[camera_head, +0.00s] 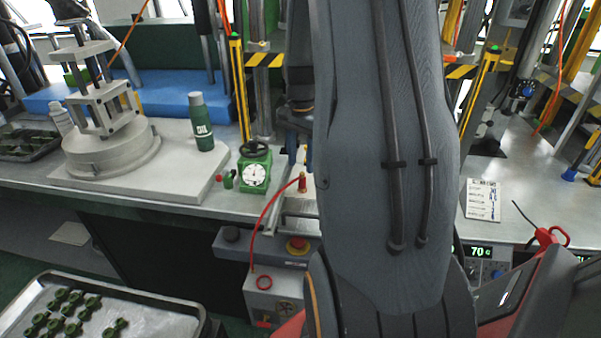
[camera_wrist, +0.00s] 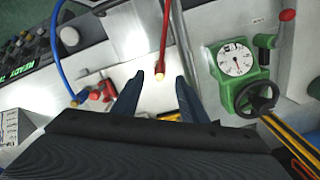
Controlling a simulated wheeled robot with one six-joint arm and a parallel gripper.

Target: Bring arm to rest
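My arm (camera_head: 385,150) stands upright in the middle of the head view and covers much of the bench behind it. My gripper (camera_wrist: 161,82) shows in the wrist view as two dark blue fingers spread apart, with nothing held. A red hose (camera_wrist: 166,35) ends in a pale tip that appears in the gap between the fingertips; I cannot tell how far beyond them it is. In the head view the red hose (camera_head: 264,222) rises to a red and brass nozzle (camera_head: 303,184) beside my arm. The gripper is mostly hidden there behind the arm.
A green gauge unit with a handwheel (camera_head: 255,168) stands left of the nozzle. A green bottle (camera_head: 201,122) and a metal clamp fixture (camera_head: 108,130) stand further left. A tray of green parts (camera_head: 150,322) is at lower left. Yellow-black posts (camera_head: 240,88) rise behind.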

